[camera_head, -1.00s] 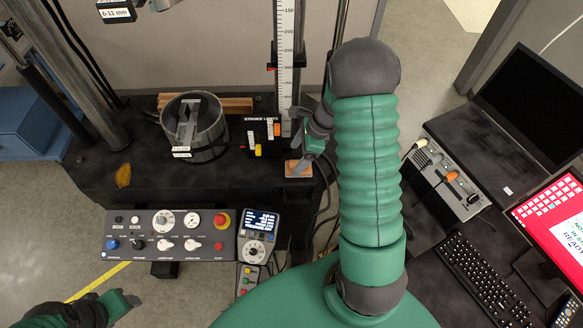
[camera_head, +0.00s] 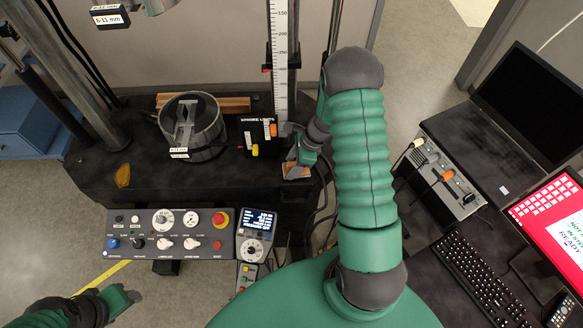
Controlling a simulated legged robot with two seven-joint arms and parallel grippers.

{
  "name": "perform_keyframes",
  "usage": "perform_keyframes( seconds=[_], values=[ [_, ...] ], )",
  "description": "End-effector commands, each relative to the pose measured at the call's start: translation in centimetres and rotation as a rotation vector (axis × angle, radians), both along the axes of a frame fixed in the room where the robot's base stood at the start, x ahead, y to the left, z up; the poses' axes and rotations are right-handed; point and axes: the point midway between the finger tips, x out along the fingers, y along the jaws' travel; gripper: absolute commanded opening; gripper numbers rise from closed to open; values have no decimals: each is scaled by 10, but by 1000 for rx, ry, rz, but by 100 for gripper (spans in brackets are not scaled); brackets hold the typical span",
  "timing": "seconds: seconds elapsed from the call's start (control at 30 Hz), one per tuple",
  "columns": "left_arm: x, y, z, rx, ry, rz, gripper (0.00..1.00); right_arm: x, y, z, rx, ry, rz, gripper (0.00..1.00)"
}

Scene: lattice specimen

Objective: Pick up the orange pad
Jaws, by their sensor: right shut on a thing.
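The small orange pad (camera_head: 294,172) is at the right end of the dark machine bench, in front of the white ruler column. It is mostly covered by my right gripper (camera_head: 297,164), which reaches down from the right and is shut on it. Whether the pad touches the surface under it is too small to tell. My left gripper (camera_head: 134,296) shows only in part at the lower left, away from the bench. Its fingers are too unclear to tell whether they are open.
A metal cylinder (camera_head: 192,125) stands on the bench (camera_head: 95,172), with a yellow-orange piece (camera_head: 123,175) left of it. The stroke limit box (camera_head: 258,135) and ruler column (camera_head: 280,60) are close to my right gripper. A control panel (camera_head: 170,232) lies in front.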

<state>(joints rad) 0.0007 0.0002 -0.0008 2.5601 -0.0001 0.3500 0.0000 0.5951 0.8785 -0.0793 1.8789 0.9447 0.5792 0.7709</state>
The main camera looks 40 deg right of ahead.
Motion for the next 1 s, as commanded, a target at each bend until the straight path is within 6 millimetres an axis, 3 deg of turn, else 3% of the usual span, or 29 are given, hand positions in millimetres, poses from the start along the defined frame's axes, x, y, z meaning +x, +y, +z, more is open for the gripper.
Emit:
perform_keyframes(
  seconds=[0.03,0.2,0.53,0.77,1.0],
  values=[
    [0,0,0,0,0,-1,54,-2,-3,-2,-2,3,-3,34],
    [0,-1,0,-1,0,-2,54,-2,-1,-2,-6,6,-4,13],
    [0,0,-3,0,0,-1,54,-3,2,1,-9,9,-4,13],
    [0,-1,-11,0,0,-1,54,0,2,30,-10,2,-2,13],
    [0,-1,-27,0,0,-2,54,-9,51,36,-6,1,1,13]
  ],
)
